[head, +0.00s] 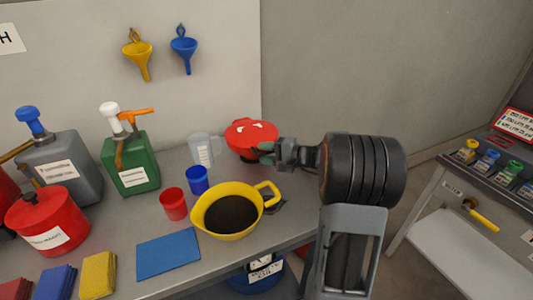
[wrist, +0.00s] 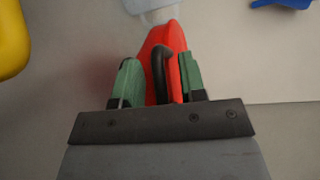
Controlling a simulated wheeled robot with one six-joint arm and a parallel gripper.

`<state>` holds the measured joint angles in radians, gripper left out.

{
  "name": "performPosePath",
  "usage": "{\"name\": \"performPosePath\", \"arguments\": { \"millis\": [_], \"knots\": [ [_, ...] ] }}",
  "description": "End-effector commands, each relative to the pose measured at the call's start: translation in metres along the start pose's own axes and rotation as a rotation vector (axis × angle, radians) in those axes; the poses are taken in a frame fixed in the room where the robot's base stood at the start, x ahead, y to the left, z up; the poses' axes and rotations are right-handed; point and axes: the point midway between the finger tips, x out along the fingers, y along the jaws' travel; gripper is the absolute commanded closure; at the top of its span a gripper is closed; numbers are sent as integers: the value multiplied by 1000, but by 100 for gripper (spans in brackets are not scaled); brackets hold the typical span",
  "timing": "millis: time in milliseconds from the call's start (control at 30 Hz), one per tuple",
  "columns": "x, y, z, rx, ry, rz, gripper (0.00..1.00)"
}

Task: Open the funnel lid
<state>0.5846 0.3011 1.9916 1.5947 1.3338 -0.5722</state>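The red funnel lid (head: 248,136) is at the back of the bench, near the wall, with white marks on its face. In the wrist view the red lid (wrist: 168,40) has a dark looped handle (wrist: 158,65). My gripper (head: 267,152) reaches in from the right, at the lid's near right side. In the wrist view its green fingertips (wrist: 157,82) stand apart, one on each side of the handle. A gap shows between the left finger and the handle; whether the right finger touches the red part I cannot tell. The funnel beneath the lid is mostly hidden.
A clear measuring jug (head: 203,149) stands just left of the lid. A yellow pan (head: 233,222) with dark contents is in front. Blue (head: 197,182) and red (head: 173,204) cups, a green pump can (head: 130,168) and a blue mat (head: 168,252) lie further left.

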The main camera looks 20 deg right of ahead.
Motion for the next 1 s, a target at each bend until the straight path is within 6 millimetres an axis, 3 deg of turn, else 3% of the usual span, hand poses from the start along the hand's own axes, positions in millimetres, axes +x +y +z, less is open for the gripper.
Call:
{"name": "performPosePath", "arguments": {
  "millis": [67,467,833,1000],
  "knots": [
    [0,0,0,0,0,0,62],
    [0,0,0,1,0,1,99],
    [-1,0,0,1,0,2,100],
    [-4,-9,-1,16,6,17,100]
  ]
}}
